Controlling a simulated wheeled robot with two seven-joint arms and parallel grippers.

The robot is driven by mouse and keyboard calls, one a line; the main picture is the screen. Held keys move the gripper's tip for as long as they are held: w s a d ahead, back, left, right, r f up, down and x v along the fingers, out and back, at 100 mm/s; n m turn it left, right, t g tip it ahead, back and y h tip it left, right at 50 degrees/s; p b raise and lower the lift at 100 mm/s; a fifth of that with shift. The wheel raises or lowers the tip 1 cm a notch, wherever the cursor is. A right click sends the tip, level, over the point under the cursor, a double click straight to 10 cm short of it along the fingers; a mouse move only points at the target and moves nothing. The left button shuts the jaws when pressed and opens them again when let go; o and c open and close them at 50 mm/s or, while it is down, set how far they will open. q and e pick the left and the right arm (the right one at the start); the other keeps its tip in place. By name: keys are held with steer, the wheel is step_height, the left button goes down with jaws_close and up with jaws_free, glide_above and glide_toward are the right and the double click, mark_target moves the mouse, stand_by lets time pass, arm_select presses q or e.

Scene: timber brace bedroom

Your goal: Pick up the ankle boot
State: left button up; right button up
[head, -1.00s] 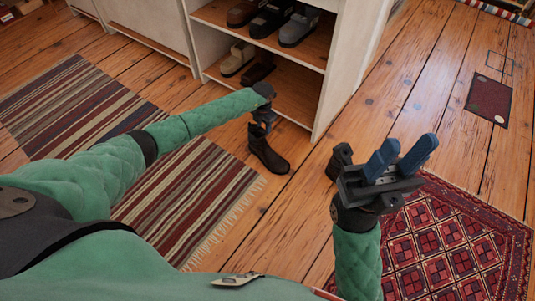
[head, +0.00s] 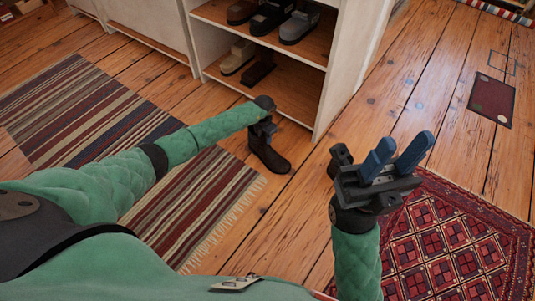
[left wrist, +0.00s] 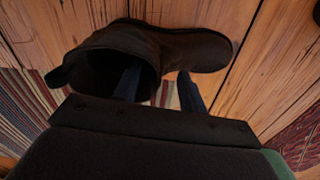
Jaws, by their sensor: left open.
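The dark brown ankle boot (head: 271,156) stands upright on the wooden floor in front of the shelf, its toe towards the lower right. My left gripper (head: 264,133) is at the top of the boot and partly hides its shaft. In the left wrist view, the boot (left wrist: 190,46) lies across the top. There my left gripper (left wrist: 158,76) is open, with one finger at the boot's opening, apparently inside it, and the other outside on the toe side. Contact cannot be told. My right gripper (head: 396,158) is open and empty, well right of the boot.
A white shelf unit (head: 352,65) with several shoes stands just behind the boot. A striped rug (head: 85,110) lies to the left and a red patterned rug (head: 450,240) to the right. Bare floor lies between the boot and the right gripper.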

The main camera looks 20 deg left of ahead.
arm_select(q)
jaws_close()
stand_by(1.3)
